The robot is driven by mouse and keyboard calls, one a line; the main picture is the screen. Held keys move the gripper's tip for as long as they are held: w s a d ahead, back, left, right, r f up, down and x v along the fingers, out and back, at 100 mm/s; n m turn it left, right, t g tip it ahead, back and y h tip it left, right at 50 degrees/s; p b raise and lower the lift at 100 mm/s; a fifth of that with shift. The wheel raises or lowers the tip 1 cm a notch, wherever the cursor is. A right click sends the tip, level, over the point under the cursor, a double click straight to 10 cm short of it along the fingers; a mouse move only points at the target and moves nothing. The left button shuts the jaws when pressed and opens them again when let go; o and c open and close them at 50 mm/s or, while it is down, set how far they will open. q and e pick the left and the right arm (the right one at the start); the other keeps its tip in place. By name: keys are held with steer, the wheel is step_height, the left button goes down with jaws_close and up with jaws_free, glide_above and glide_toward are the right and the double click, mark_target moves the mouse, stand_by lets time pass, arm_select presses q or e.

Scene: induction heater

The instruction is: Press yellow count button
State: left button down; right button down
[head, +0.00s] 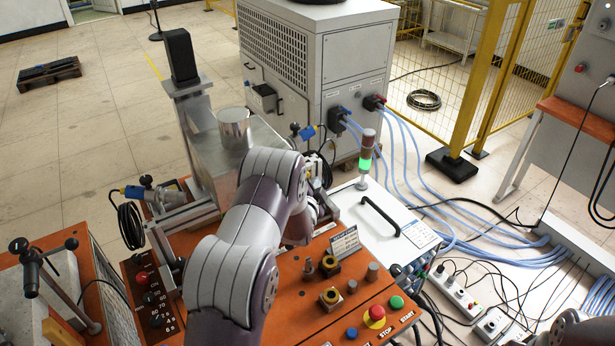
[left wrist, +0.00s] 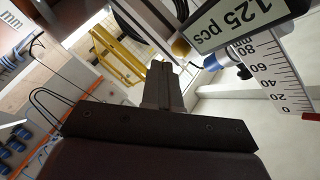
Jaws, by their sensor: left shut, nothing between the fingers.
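In the head view my left arm reaches over the orange machine and hides most of the gripper and the button. My right gripper is not in view.
A white scale ruler (left wrist: 268,75) is beside the display. The orange control panel (head: 290,312) carries a red stop button (head: 377,312), a green button (head: 396,302) and a blue button (head: 351,333). A signal lamp (head: 365,163) glows green. A metal cylinder (head: 235,130) stands behind my arm.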

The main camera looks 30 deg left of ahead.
arm_select(q)
steer(key=shift+w+a, duration=0.1)
stand_by(0.3)
steer(key=shift+w+a+b, duration=0.15)
steer(key=shift+a+b, duration=0.15)
steer(key=shift+b, duration=0.05)
steer(key=shift+w+a+b, duration=0.2)
steer(key=shift+a+b, duration=0.1)
steer(key=shift+a, duration=0.1)
stand_by(0.8)
steer(key=shift+d, duration=0.15)
steer(key=shift+s+d, duration=0.45)
steer(key=shift+d, duration=0.15)
steer(key=shift+s+d, duration=0.4)
steer(key=shift+d, duration=0.3)
steer(key=shift+s+d, duration=0.45)
steer(key=shift+d, duration=0.3)
steer(key=shift+s+d, duration=0.4)
steer(key=shift+d, duration=0.3)
